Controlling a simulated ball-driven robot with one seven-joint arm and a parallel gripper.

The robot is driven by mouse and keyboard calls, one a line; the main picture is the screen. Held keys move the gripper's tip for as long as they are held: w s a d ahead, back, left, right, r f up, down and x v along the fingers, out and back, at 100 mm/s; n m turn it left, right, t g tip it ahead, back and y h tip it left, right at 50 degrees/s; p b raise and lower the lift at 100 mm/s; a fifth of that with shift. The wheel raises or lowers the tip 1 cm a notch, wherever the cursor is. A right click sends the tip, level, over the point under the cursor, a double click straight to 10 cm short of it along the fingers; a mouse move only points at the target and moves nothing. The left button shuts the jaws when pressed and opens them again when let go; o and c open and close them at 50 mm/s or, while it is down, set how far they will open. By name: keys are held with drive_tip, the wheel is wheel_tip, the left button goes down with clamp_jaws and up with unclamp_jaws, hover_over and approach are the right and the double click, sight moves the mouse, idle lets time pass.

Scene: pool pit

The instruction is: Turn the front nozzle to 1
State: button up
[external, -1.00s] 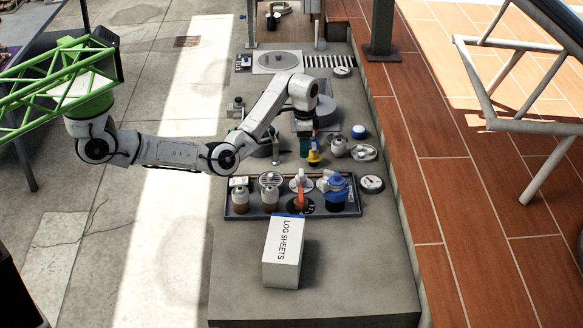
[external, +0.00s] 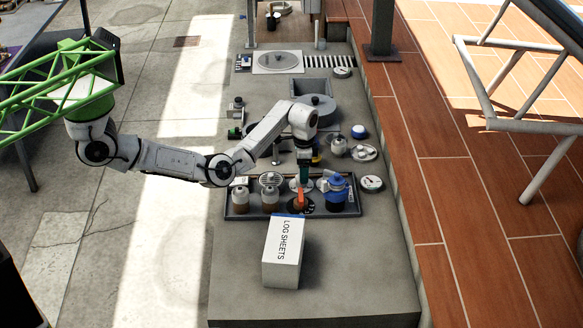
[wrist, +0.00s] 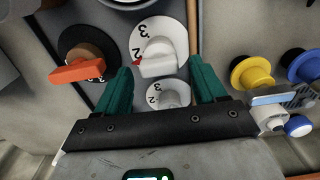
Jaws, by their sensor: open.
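A white dial (wrist: 160,38) with printed numbers, 3 and 2 among them, lies in the tray in the wrist view. Its white handle (wrist: 162,62) has a red tip by the 2. In the external view this dial (external: 293,186) is partly hidden by my gripper. An orange handle (wrist: 77,70) sits on a black disc (wrist: 88,46) to its left; the handle (external: 300,199) is nearer the camera outside. My gripper (wrist: 163,75) is open, with one green finger on each side of the white handle and nothing visibly gripped. I cannot tell its height or any contact.
The dark tray (external: 228,213) also holds jars and a blue-topped pot (external: 336,190). A white log sheets box (external: 282,253) stands in front. A yellow disc (wrist: 253,72) and a blue item lie to the wrist view's right. A smaller numbered white disc (wrist: 166,94) is between my fingers.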

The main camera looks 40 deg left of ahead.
drive_tip(key=c, duration=1.1)
drive_tip(key=shift+o, duration=0.2)
drive_tip(key=n+p, duration=0.1)
drive_tip(key=n, duration=0.1)
drive_tip(key=n+p, duration=0.1)
drive_tip(key=n, duration=0.2)
drive_tip(key=shift+w+a+n, duration=0.1)
drive_tip(key=shift+a+n, duration=0.1)
drive_tip(key=shift+n, duration=0.1)
drive_tip(key=n+p, duration=0.1)
drive_tip(key=n, duration=0.5)
drive_tip(key=shift+a, duration=0.1)
drive_tip(key=shift+w, duration=0.1)
drive_tip(key=o, duration=1.1)
drive_tip(key=shift+c, duration=0.2)
